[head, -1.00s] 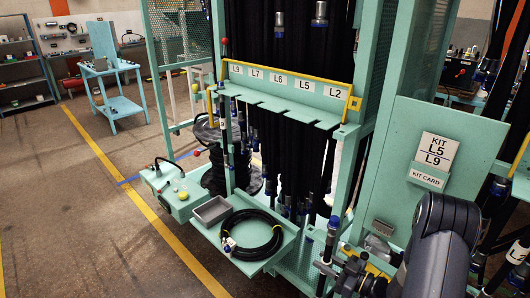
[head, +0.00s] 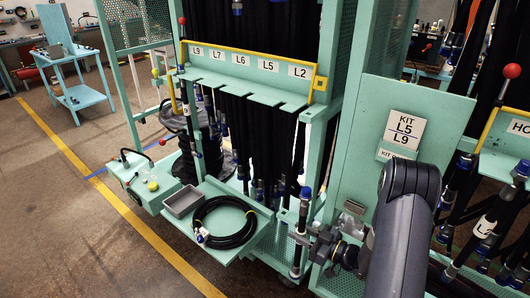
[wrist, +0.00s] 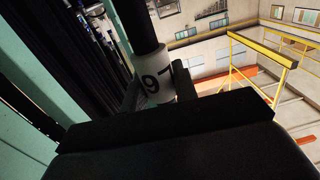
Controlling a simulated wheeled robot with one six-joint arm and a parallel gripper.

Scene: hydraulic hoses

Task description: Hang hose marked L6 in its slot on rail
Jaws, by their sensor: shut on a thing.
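My gripper (head: 312,240) is shut on a black hose, low at the front right of the rack in the head view. The held hose's end (head: 303,207) stands about upright, with a blue collar and metal fitting. In the wrist view the hose (wrist: 138,25) has a white tag (wrist: 153,82) between the fingers. The tag appears upside down and looks like L6. The mint rail (head: 247,84) has notches along its front edge, below labels L9, L7, L6, L5 and L2. The L6 label (head: 242,60) is the middle one. The held hose is apart from the rail, lower and to its right.
A shelf (head: 248,238) with a coiled hose (head: 225,222) and grey bin (head: 183,201) juts out below the rail. Yellow bars (head: 250,53) frame the rail. A panel with a kit card (head: 404,128) stands right. Open floor lies left.

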